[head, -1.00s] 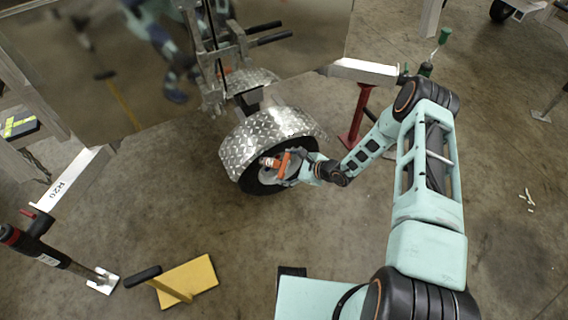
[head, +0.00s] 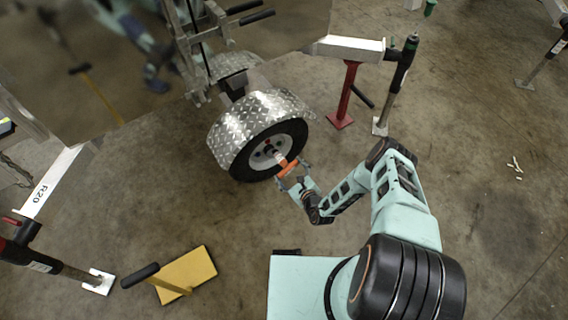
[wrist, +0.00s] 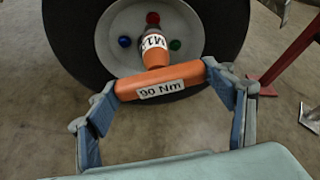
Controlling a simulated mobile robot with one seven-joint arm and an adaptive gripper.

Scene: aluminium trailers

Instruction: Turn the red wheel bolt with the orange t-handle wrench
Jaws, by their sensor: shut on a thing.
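The orange T-handle wrench (wrist: 158,81) has a "90 Nm" label on its crossbar and a grey shaft with a white label. My gripper (wrist: 160,84) is shut on the two ends of the crossbar. The shaft points towards the wheel hub. The red wheel bolt (wrist: 153,18) shows just above the shaft, with a blue bolt (wrist: 124,42) to the left and a green bolt (wrist: 175,44) to the right. The shaft's far end looks apart from the red bolt; the exact gap is unclear. In the head view the wrench (head: 288,167) is in front of the wheel (head: 296,140).
A diamond-plate fender (head: 240,125) covers the wheel's top. A red stand (head: 345,100) and a jack leg (head: 394,90) stand to the right. The floor right of my arm is mostly clear.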

